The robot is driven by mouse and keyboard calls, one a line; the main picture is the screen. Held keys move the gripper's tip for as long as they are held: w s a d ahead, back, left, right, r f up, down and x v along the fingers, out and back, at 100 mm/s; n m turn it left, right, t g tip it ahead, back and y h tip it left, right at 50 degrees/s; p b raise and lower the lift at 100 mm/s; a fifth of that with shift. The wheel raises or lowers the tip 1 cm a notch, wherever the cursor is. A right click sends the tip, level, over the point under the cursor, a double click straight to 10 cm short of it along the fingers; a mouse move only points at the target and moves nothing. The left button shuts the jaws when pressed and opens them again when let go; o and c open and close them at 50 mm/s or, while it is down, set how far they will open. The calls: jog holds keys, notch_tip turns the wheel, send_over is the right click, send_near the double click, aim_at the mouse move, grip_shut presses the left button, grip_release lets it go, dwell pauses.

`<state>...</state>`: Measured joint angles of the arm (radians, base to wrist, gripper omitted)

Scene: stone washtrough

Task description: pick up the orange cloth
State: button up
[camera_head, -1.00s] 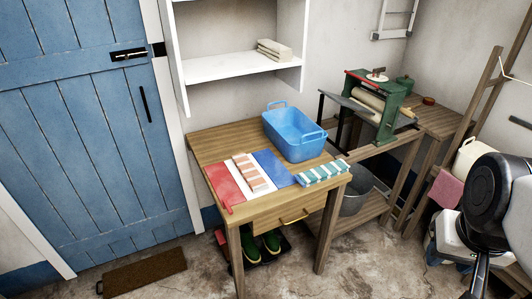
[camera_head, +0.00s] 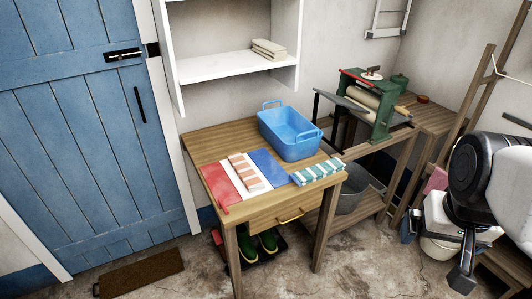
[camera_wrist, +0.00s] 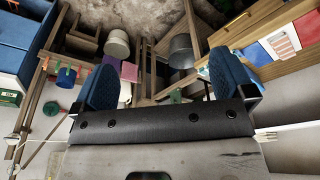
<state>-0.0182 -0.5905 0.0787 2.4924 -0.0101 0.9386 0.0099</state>
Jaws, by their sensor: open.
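The orange cloth (camera_head: 245,168) is a folded, orange-and-white striped cloth. It lies on the white middle band of a red, white and blue mat (camera_head: 220,184) on the wooden table (camera_head: 205,146). In the wrist view the cloth (camera_wrist: 284,43) shows small at the upper right. My gripper (camera_wrist: 165,80) is open, with its two blue-padded fingers wide apart and nothing held between them. In the head view my arm is at the right edge, well away from the table and the cloth.
A blue tub (camera_head: 291,138) stands behind the mat. A teal striped cloth (camera_head: 319,172) lies at the table's right front. A green mangle (camera_head: 370,105) stands to the right, with a metal bucket (camera_head: 350,194) below. A white shelf (camera_head: 225,68) overhangs behind the table.

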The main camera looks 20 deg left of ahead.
jog(key=w+a+f+n+g, duration=0.1)
jog(key=w+a+n, duration=0.1)
jog(key=w+a, duration=1)
jog(key=w+a+f+n, duration=0.25)
jog(key=w+a, duration=0.65)
jog(key=w, duration=0.8)
jog(key=w+a+f+n, duration=0.1)
jog(key=w+a+f, duration=0.3)
jog(key=a, duration=0.5)
jog(key=w+a+f+n+g, duration=0.1)
jog(key=w+a+f, duration=0.3)
jog(key=a+f, duration=0.4)
jog(key=w+a+f+n, duration=0.2)
jog(key=w+a+f, duration=0.2)
jog(key=a+f, duration=0.3)
jog(key=shift+a+f+g, duration=0.1)
jog(key=shift+a+g, duration=0.2)
jog(key=shift+a, duration=2.3)
jog(key=shift+a+f, duration=0.4)
jog(key=shift+a, duration=0.1)
jog(key=shift+f, duration=1.3)
